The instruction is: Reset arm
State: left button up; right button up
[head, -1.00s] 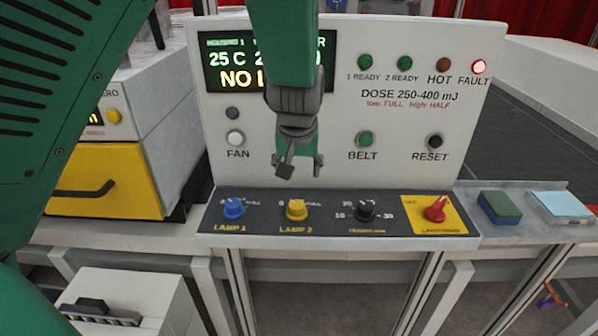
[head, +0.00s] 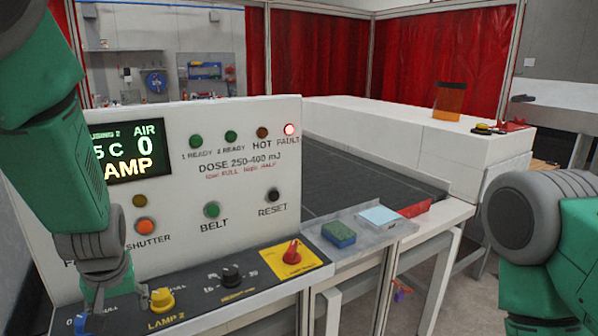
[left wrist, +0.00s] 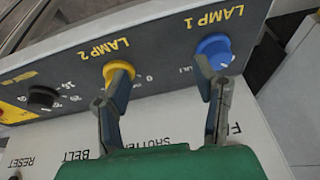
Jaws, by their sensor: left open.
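My left arm comes down in front of the control panel (head: 240,180) in the head view. Its gripper (head: 103,290) is low over the knob strip near the yellow LAMP 2 knob (head: 162,300). The blue LAMP 1 knob (head: 82,323) shows partly at the picture's lower edge. In the left wrist view my left gripper (left wrist: 165,85) is open and empty. Its fingers overlap the yellow knob (left wrist: 118,70) and the blue knob (left wrist: 213,50); contact cannot be told. My right arm (head: 545,240) shows at the right edge; its gripper is out of the picture.
The red FAULT light (head: 290,129) is lit, and the SHUTTER button (head: 145,227) is orange. The display (head: 125,150) is partly hidden by my arm. A dark conveyor belt (head: 350,180) lies behind the panel. A green-blue block (head: 339,234) and a light-blue pad (head: 380,216) lie on the side ledge.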

pick_arm(q)
jog(key=shift+m+g, duration=0.3)
jog(key=f, duration=0.1)
jog(key=s+f, duration=0.1)
jog(key=f, duration=0.2)
jog(key=shift+s+d+f, duration=0.15)
jog(key=shift+s+f, duration=0.15)
jog(key=s+d+f+m+g+h, duration=0.1)
jog(key=s+f+m, duration=0.1)
jog(key=s+f, duration=0.65)
jog(key=s+d+f+m+g+h, duration=0.1)
jog(key=s+f, duration=0.4)
jog(key=s, duration=0.6)
jog(key=s+d+f+m+g+h, duration=0.1)
jog(key=s+d+f+m, duration=0.1)
jog(key=s+f, duration=0.65)
notch_tip(320, 180, down, 12)
jog(key=w+d+t+b, duration=0.1)
jog(key=b, duration=1.4)
jog(key=shift+w+d+f+m, duration=0.2)
jog(key=shift+w+f+m, duration=0.1)
jog(key=shift+m, duration=0.1)
pick_arm(e)
notch_tip(320, 180, down, 16)
jog(key=d, duration=0.1)
jog(key=shift+w+d, duration=0.15)
pick_arm(q)
jog(key=shift+a, duration=0.1)
pick_arm(e)
jog(key=shift+r, duration=0.1)
